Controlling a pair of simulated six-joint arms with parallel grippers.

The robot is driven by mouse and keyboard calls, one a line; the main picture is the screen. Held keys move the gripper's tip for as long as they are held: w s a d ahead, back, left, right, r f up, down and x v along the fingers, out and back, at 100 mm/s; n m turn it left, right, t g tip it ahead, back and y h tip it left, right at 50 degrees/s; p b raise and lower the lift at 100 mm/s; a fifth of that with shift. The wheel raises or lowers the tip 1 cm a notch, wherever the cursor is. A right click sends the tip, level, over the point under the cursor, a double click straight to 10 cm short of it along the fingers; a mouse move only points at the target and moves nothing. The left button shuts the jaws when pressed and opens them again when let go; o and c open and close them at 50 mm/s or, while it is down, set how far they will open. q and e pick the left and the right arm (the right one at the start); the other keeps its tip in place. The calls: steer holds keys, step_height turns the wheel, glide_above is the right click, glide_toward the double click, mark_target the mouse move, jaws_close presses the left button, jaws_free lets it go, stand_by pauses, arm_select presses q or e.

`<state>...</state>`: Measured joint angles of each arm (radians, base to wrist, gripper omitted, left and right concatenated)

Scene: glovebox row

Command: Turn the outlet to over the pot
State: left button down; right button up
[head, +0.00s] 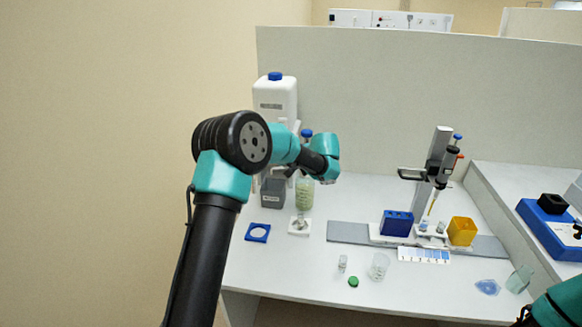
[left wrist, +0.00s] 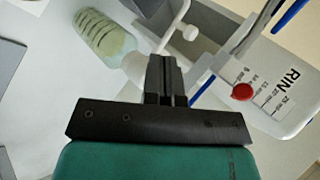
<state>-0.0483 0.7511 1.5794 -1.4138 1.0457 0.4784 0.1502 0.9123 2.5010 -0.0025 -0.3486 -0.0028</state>
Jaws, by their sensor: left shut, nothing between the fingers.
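A white tank (head: 275,98) with a blue cap stands at the back left. In the left wrist view the tank (left wrist: 297,105) shows a printed scale and a red knob (left wrist: 242,91). A thin white bent tube, apparently the outlet (left wrist: 182,20), shows beside it. A clear ribbed vessel with pale green contents (head: 304,193) stands below my left gripper (head: 328,180) in the head view. A dark grey box (head: 273,192) is left of it. I cannot tell which is the pot. My left gripper's fingers (left wrist: 166,80) are shut and empty, apart from the tube. My right gripper (head: 524,318) is mostly cut off.
A blue square with a pale disc (head: 257,239) lies in front of the grey box. To the right are a pipette stand (head: 436,160), a blue rack (head: 396,223) and a yellow box (head: 462,231). Small cups stand near the front. A partition (head: 400,110) closes the back.

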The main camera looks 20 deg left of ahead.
arm_select(q)
steer(key=v, duration=0.6)
steer(key=shift+s+r, duration=0.15)
steer(key=shift+s, duration=0.15)
step_height(320, 180, down, 8)
steer(key=s+d+m+t+y, duration=0.1)
steer(key=m+t+y, duration=0.4)
steer(key=m, duration=1.4)
steer(key=shift+s+r+y, duration=0.15)
steer(key=shift+s+y, duration=0.05)
steer(key=shift+y, duration=0.5)
steer(key=r+x, duration=0.1)
steer(key=x, duration=1.3)
steer(key=shift+f, duration=0.3)
